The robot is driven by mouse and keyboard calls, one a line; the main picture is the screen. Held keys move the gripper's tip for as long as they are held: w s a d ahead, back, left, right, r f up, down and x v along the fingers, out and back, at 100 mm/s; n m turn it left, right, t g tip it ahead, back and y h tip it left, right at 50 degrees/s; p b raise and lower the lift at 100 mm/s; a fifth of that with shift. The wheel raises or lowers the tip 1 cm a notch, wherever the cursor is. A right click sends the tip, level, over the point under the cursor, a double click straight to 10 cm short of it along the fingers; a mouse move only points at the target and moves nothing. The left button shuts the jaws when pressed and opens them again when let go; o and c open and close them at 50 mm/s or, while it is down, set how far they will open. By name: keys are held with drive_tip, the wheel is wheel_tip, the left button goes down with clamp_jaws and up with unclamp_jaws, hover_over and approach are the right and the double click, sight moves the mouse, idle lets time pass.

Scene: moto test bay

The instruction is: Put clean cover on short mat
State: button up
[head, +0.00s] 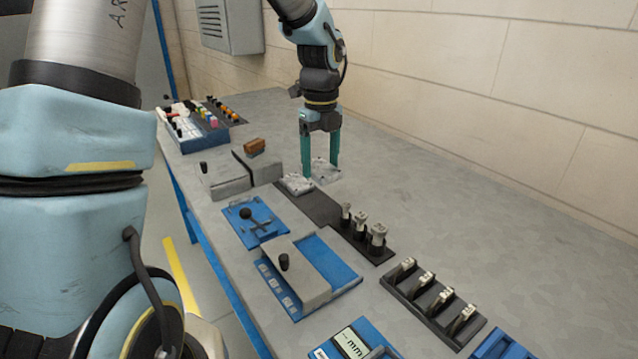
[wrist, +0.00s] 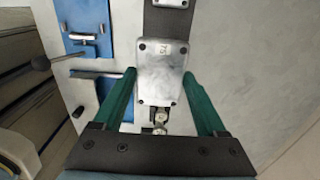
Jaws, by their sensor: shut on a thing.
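My gripper (head: 320,165) points down with its green fingers on either side of a silver metal cover (head: 326,172). Which cover is the clean one cannot be told. The dark mat also shows in the wrist view (wrist: 167,24) above the held cover.
Several metal pieces (head: 361,229) stand at the mat's near end. A blue lever fixture (head: 238,228) and a grey block on a blue base (head: 296,275) are left of it. A dark rack (head: 432,308) stands nearer. The table right of the gripper is clear up to the wall.

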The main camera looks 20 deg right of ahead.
drive_tip(key=p, duration=0.1)
hover_over(322, 208)
wheel_tip(322, 208, down, 6)
drive_tip(key=shift+f, duration=0.1)
drive_tip(key=shift+f+p, duration=0.35)
drive_tip(key=shift+f, duration=1.5)
drive_tip(key=shift+f, duration=0.15)
drive_tip(key=o, duration=1.4)
drive_tip(key=shift+o, duration=0.2)
wheel_tip(322, 208, up, 12)
drive_tip(key=shift+r+b, duration=0.15)
drive_tip(key=shift+b, duration=0.55)
